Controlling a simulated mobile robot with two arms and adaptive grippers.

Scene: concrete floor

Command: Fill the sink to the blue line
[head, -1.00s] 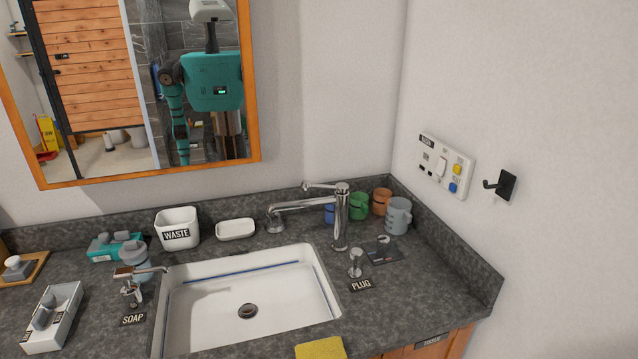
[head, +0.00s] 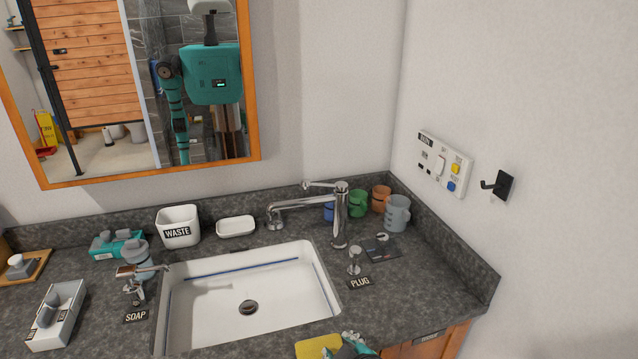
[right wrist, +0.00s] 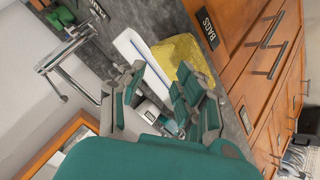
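The white rectangular sink (head: 215,325) is set in the counter, with a blue line (head: 243,266) along its inner walls. Its dark round drain (head: 248,307) is visible, and I see no water in the basin. The chrome tap (head: 340,220) stands at the back right, its lever on top and its spout reaching left; no stream shows. The plug knob (head: 354,260) stands beside the sink behind a PLUG label. My right gripper (head: 350,345) shows at the bottom edge, near the yellow cloth or sponge (head: 318,346). In the right wrist view its fingers (right wrist: 165,82) are apart and empty. My left gripper is out of view.
A soap dispenser (head: 137,285), WASTE bin (head: 178,227) and white soap dish (head: 236,226) surround the sink. A wall panel (head: 444,163) and black hook (head: 503,186) are at right. Orange drawers (right wrist: 262,75) lie below the counter.

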